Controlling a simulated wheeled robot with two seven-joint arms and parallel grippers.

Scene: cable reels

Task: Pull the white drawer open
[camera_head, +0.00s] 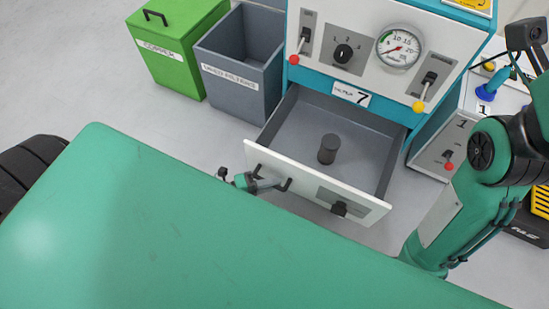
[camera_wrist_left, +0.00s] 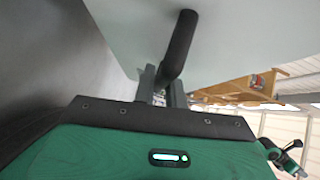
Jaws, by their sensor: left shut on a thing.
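The white drawer (camera_head: 376,212) stands pulled out from the teal cabinet in the head view, its grey inside showing. A dark cylinder (camera_head: 328,149) stands upright inside it. My left gripper (camera_head: 262,184) is at the left part of the drawer front, shut on the black handle (camera_head: 286,185). In the left wrist view the fingers (camera_wrist_left: 163,88) close around the dark handle bar (camera_wrist_left: 179,45), with the pale drawer front (camera_wrist_left: 245,35) behind it. My right arm shows at the right of the head view, but its fingertips cannot be made out.
The cabinet's control panel (camera_head: 345,75) with gauge and levers is above the drawer. A green bin (camera_head: 175,60) and a grey bin (camera_head: 232,95) stand to its left. A smaller panel (camera_head: 440,150) is at the right. Grey floor is clear left of the drawer.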

